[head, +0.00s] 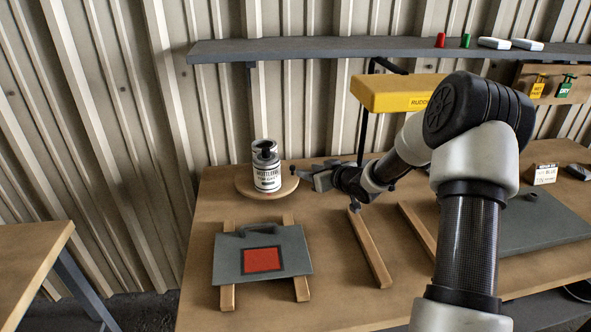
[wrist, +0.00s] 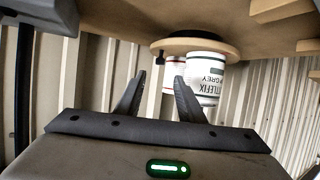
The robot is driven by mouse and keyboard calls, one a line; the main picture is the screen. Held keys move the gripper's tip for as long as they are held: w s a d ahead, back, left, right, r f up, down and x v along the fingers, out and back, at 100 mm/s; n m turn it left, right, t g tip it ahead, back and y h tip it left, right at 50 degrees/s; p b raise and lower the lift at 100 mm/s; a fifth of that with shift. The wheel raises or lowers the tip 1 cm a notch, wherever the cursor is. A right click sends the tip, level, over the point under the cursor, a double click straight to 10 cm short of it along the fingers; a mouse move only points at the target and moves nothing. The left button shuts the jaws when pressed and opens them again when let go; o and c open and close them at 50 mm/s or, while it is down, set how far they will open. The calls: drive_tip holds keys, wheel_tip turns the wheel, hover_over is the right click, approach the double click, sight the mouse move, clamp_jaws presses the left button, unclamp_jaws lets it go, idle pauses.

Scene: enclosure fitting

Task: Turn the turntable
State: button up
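The turntable (head: 243,186) is a round wooden disc at the back left of the workbench. A white labelled can (head: 267,175) stands on it, with another can partly hidden behind. Whether a fingertip touches the rim I cannot tell.
A grey panel with a red square (head: 290,245) lies on wooden strips in front of the turntable. A yellow block (head: 385,95) on a dark stand rises behind my arm. A shelf (head: 300,50) runs along the wall. A grey plate (head: 540,225) lies at right.

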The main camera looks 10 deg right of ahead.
sight(293, 167)
drive_tip(key=x, duration=1)
drive_tip(key=shift+d, duration=0.1)
clamp_jaws()
